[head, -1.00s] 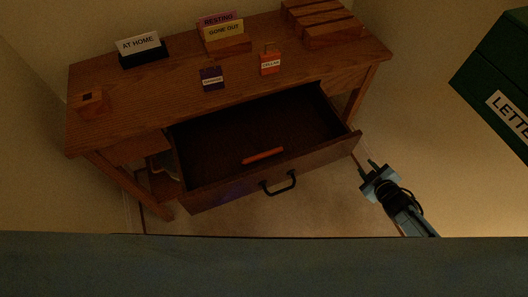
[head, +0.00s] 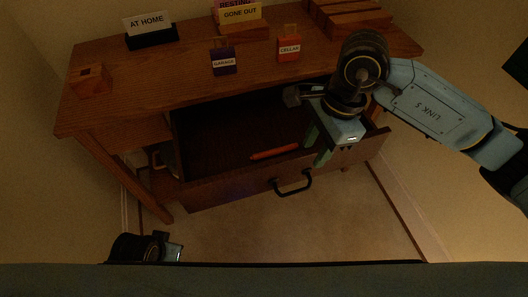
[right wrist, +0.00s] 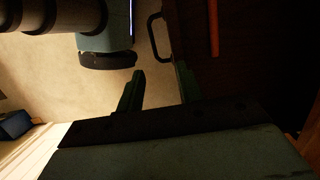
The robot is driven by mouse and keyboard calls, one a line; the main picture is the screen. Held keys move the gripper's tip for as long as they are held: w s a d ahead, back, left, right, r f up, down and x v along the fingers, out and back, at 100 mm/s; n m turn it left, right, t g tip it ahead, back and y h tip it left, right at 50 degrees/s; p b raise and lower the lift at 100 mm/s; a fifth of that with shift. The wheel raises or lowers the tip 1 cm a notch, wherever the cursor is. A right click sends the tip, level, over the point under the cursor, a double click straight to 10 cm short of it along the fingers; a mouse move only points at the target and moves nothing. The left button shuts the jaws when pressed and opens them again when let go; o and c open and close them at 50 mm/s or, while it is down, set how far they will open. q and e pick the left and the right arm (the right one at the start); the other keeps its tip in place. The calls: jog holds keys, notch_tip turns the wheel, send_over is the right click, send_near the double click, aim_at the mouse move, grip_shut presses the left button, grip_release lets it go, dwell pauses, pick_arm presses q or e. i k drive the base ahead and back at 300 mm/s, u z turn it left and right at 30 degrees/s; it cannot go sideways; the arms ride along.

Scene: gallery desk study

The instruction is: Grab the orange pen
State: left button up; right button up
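The orange pen (head: 274,152) lies inside the open desk drawer (head: 230,183), near its front wall. In the right wrist view the orange pen (right wrist: 213,28) shows at the top, right of the fingers. My right gripper (head: 317,146) is over the right part of the drawer, to the right of the pen and apart from it. In the right wrist view its two fingers (right wrist: 160,88) are spread with nothing between them. Part of my left gripper (head: 172,252) shows at the lower left, well away from the pen; its fingers cannot be made out.
The drawer's black handle (head: 292,184) sticks out in front. On the wooden desk (head: 150,90) stand a purple tag (head: 223,60), an orange tag (head: 289,47), an AT HOME sign (head: 150,36) and a small wooden block (head: 91,80). The floor in front is clear.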

aim_at(286, 148)
jog(key=u, duration=1.2)
jog(key=i, duration=0.45)
jog(key=z, duration=1.25)
